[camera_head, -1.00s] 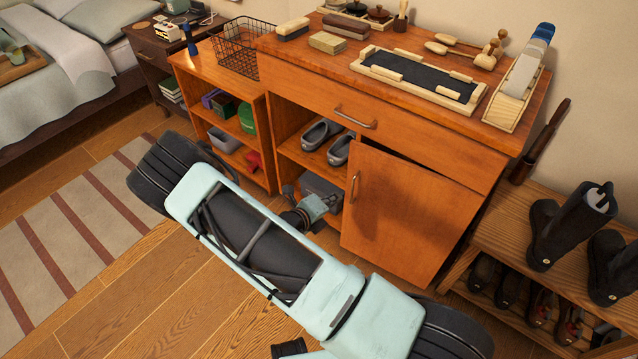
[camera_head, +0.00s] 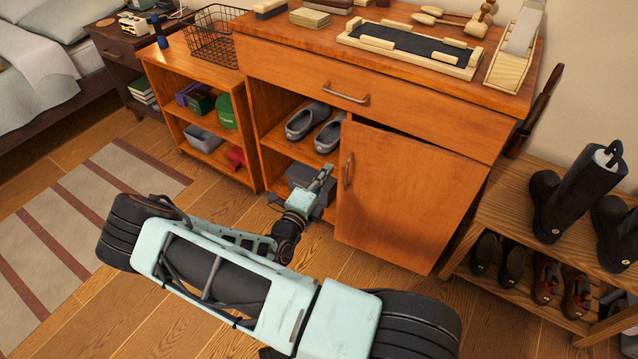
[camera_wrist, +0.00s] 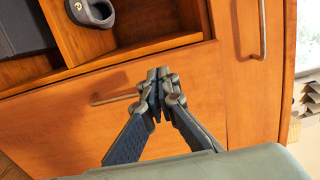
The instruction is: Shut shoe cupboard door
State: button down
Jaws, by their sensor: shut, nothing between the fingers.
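The shoe cupboard (camera_head: 262,125) stands against the wall. Its orange-brown door (camera_head: 405,205) is ajar, with a dark gap along its top edge. The door's metal handle (camera_head: 347,172) is near its left edge. The wrist view, turned sideways, shows the door (camera_wrist: 60,135) and its handle (camera_wrist: 115,98). My gripper (camera_head: 325,175) is shut and empty, just left of the handle, in front of the open compartment.
Grey shoes (camera_head: 301,121) and a dark grey box (camera_head: 303,178) sit in the open compartment. A drawer (camera_head: 420,105) is above the door. A shoe rack (camera_head: 490,205) with boots stands at right. A striped rug (camera_head: 85,215) lies on the floor at left.

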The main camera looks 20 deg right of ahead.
aim_at(341, 150)
jog(key=b+x, duration=0.1)
jog(key=x, duration=0.6)
jog(key=shift+f, duration=0.1)
